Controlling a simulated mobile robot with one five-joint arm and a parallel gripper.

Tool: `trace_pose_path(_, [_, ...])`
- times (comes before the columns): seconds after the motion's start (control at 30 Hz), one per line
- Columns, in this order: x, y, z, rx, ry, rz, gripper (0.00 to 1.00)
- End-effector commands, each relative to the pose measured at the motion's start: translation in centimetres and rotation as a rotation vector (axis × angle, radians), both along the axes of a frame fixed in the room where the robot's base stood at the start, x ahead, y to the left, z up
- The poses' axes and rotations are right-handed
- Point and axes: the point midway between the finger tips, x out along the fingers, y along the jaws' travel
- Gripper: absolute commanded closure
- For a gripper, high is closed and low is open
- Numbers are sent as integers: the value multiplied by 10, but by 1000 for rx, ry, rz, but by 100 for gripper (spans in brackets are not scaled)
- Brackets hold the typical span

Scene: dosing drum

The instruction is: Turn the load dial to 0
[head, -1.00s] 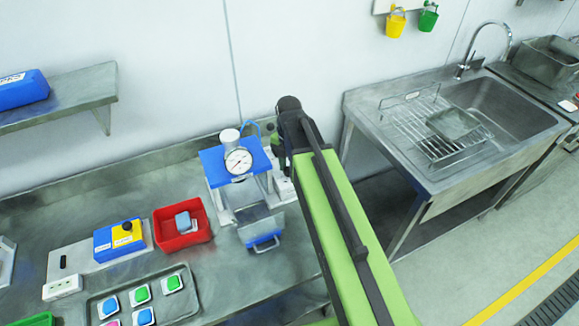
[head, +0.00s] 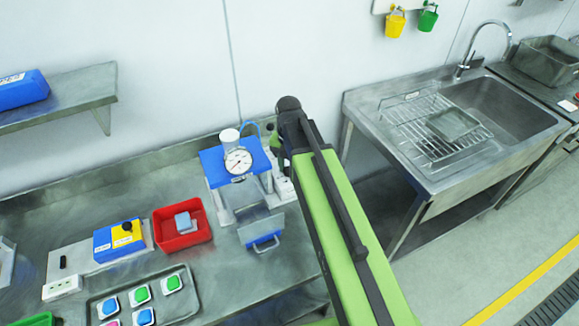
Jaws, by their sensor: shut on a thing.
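The dosing press has a blue top plate (head: 214,165) with a round white gauge (head: 238,161) on its front and a white cylinder (head: 229,138) above. The gauge has a thin needle; its reading is too small to tell. My green and black arm reaches over to the right side of the press. My gripper (head: 280,152) is there, mostly hidden behind my wrist, pointing down beside the blue plate. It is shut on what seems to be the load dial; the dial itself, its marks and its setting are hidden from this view.
A steel drawer with a blue handle (head: 263,243) is at the press's front. A sink unit (head: 430,180) stands right.

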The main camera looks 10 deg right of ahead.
Motion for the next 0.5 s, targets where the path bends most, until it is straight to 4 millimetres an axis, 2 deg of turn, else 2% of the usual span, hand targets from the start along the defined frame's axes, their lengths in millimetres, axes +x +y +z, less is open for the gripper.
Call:
trace_pose_path(0.03, [0, 0, 0, -1, 0, 1, 100])
trace_pose_path(0.07, [0, 0, 0, -1, -1, 1, 62])
trace_pose_path(0.2, [0, 0, 0, -1, -1, 0, 44])
trace_pose_path(0.5, [0, 0, 1, 0, 0, 0, 44])
